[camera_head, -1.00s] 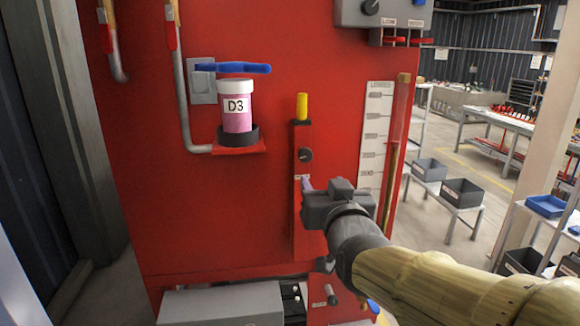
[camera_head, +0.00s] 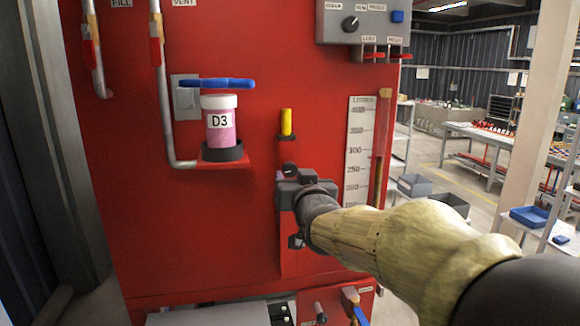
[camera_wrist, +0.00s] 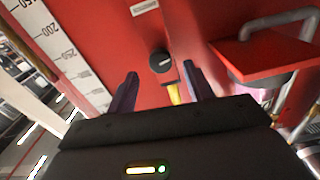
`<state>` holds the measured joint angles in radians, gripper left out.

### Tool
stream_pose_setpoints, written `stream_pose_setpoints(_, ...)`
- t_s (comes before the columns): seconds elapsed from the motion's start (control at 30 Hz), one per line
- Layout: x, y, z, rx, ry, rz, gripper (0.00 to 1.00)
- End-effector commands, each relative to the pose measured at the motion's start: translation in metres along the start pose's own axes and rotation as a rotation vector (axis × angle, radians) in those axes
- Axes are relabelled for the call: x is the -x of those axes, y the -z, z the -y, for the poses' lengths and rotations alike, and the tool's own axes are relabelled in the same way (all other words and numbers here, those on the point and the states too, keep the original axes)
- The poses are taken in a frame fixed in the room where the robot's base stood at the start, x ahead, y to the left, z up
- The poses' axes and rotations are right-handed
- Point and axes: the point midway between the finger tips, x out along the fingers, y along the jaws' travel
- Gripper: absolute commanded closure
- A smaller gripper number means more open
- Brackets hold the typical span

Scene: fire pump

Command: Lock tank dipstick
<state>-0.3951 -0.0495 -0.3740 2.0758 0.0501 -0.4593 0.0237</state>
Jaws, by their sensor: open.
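The dipstick's yellow handle (camera_head: 286,122) stands upright on the red panel in the head view. Below it is a dark round knob (camera_head: 289,168), partly covered by my gripper. In the wrist view the knob (camera_wrist: 160,61) has a light mark on its face and lies just ahead of my gripper (camera_wrist: 160,74), between the lines of its two spread fingers. The fingers are open and empty. I cannot tell whether a finger touches the panel.
A D3 bottle (camera_head: 221,122) sits in a holder on a red shelf (camera_head: 215,163) left of the dipstick, under a blue lever (camera_head: 217,84). A litre scale (camera_head: 358,150) is on the right. A grey control box (camera_head: 362,24) is above. Pipes run down the left.

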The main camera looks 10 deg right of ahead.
Motion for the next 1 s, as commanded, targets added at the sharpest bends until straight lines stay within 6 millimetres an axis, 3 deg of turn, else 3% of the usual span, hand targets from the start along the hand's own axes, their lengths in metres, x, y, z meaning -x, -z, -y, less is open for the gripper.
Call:
stream_pose_setpoints(0.4, -0.048, 0.001, 0.001, 0.000, 0.000, 0.001, 0.48)
stream_pose_setpoints(0.77, -0.052, 0.000, 0.001, 0.000, 0.002, -0.001, 0.48)
stream_pose_setpoints(1.0, -0.052, 0.000, 0.001, -0.001, 0.001, -0.001, 0.92)
